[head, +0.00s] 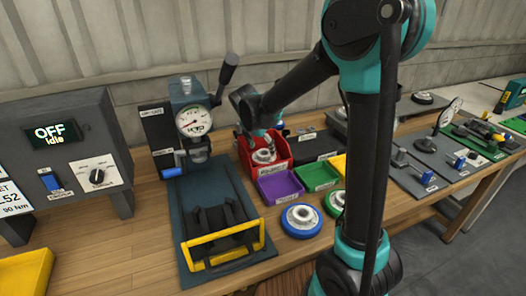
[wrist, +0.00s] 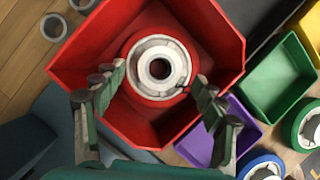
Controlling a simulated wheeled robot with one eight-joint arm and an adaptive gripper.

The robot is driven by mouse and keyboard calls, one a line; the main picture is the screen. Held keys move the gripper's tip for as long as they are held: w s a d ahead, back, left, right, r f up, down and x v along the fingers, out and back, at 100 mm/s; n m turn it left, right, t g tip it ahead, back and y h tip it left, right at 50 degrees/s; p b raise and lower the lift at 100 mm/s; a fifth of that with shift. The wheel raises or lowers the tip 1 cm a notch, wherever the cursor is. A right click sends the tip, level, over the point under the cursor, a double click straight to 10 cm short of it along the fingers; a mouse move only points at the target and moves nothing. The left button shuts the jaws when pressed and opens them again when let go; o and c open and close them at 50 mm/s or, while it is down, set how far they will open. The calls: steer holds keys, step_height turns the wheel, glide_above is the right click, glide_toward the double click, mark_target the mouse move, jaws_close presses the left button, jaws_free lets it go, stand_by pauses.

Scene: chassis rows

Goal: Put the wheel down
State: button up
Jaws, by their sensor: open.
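A wheel with a red rim and silver hub (wrist: 158,68) lies in the red bin (wrist: 215,38). In the head view the wheel (head: 263,156) shows inside the red bin (head: 284,163), partly behind my gripper. My gripper (wrist: 157,84) is open, with one finger on each side of the wheel's near part. The fingers appear apart from the hub; whether they touch the rim is unclear. In the head view my gripper (head: 258,137) is over the bin, and its fingertips are hard to make out.
A purple tray (head: 280,186) and a green tray (head: 316,175) stand in front of the bin. A blue wheel (head: 301,220) and a green wheel (head: 335,203) lie nearer. A gauge press (head: 196,122) stands left, above a yellow-handled fixture (head: 222,244).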

mark_target(259, 161)
steer(key=v, duration=0.5)
